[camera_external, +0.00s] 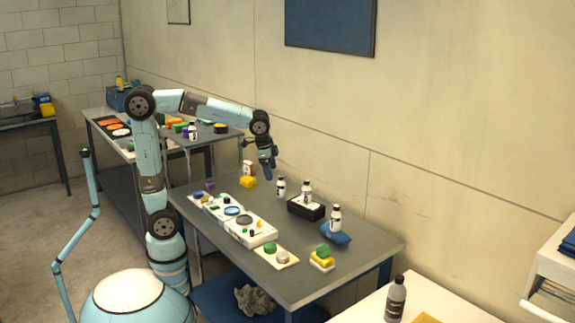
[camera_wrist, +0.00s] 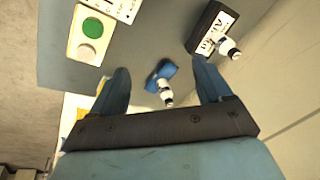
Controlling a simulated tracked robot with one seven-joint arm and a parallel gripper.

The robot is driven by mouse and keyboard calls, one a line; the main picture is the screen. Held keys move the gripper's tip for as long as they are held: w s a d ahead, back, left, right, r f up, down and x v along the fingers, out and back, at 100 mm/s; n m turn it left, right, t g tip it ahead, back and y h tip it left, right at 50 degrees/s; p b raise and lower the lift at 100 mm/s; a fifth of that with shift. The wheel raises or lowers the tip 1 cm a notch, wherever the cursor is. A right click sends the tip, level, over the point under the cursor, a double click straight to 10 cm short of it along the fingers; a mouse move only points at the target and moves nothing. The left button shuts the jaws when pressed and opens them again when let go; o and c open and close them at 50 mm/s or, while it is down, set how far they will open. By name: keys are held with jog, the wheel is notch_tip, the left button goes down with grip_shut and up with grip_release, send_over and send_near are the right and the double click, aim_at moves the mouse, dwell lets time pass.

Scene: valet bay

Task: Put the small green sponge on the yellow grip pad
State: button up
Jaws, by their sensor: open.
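A small green block (camera_external: 323,250), which looks like the green sponge, sits on top of a yellow-and-white block (camera_external: 321,262) near the right end of the grey table. A flat yellow piece (camera_external: 427,318), possibly the yellow grip pad, lies on the white table at the bottom edge of the external view, partly cut off. My gripper (camera_external: 268,172) points down above the far part of the grey table, well away from the green block. In the wrist view my gripper (camera_wrist: 162,86) is open and empty. The green block is not clearly seen there.
A cream card with green and grey discs (camera_external: 276,256) lies left of the green block. A dark bottle (camera_external: 396,299) stands beside the yellow piece.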

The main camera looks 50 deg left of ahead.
jog(key=s+a+f+n+t, duration=0.1)
jog(key=s+a+n, duration=0.3)
jog(key=s+a, duration=0.4)
jog(key=s+a+f+n+t, duration=0.1)
jog(key=s+a+n, duration=0.4)
jog(key=s+a, duration=0.4)
jog(key=a, duration=0.4)
jog(key=shift+s+a+f+t, duration=0.15)
jog(key=shift+a+t, duration=0.15)
jog(key=shift+t, duration=0.1)
